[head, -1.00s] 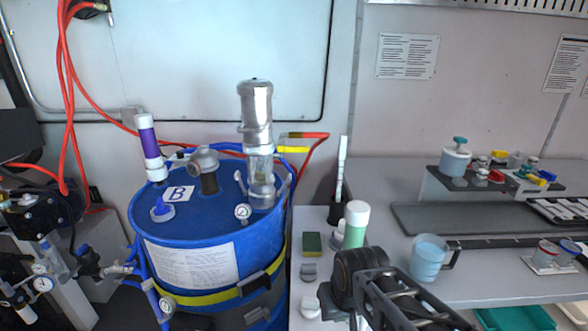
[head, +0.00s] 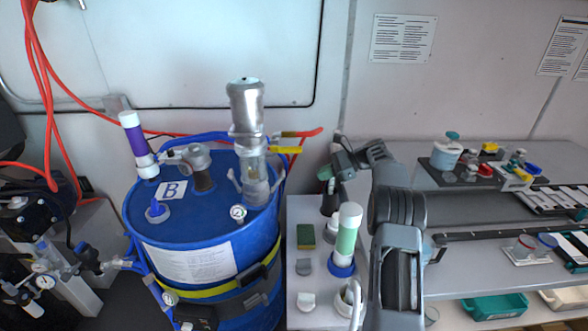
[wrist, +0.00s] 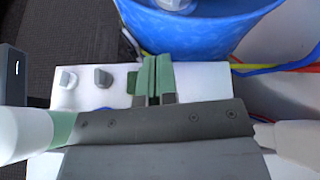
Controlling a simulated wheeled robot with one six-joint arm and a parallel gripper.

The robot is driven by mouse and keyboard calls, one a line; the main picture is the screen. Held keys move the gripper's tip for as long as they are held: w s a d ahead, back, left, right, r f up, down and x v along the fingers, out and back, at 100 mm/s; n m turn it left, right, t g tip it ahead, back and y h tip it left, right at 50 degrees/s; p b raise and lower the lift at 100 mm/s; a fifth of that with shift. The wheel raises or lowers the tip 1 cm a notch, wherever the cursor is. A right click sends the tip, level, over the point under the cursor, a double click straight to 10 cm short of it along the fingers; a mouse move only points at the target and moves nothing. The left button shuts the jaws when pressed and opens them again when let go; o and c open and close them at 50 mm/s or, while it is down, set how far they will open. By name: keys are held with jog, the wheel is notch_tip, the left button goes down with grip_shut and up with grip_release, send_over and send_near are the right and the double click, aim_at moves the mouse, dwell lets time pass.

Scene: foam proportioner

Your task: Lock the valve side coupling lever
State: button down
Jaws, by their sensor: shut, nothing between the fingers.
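The clear and metal pump coupling (head: 253,170) stands upright on the blue drum (head: 190,230). Pale levers show at its sides: one on the left (head: 236,181) and one on the right (head: 277,172). The right one is nearer the yellow-handled valve (head: 285,134). The lever's exact angle is too small to tell. My gripper (head: 325,173) is right of the coupling, apart from it, above the side bench. In the wrist view its green fingertips (wrist: 153,76) are together with nothing between them. The coupling is not clear in the wrist view; the drum (wrist: 205,30) fills the top.
Red hoses (head: 45,110) hang at the left. A tray of small jars (head: 470,170) stands on the right counter.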

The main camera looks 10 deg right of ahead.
jog(key=w+d+f+m+y, duration=0.1)
jog(key=d+m+y, duration=0.1)
jog(key=d, duration=0.1)
jog(key=p, duration=0.4)
send_near(278, 182)
jog(key=a, duration=0.3)
jog(key=shift+w+a+r+t+p, duration=0.15)
jog(key=shift+w+a+t+p, duration=0.15)
jog(key=shift+a, duration=0.2)
jog(key=shift+a+r, duration=0.1)
jog(key=shift+w+a+r+p, duration=0.15)
jog(key=shift+a+r+p, duration=0.25)
jog(key=shift+a+r, duration=0.5)
jog(key=shift+f, duration=0.1)
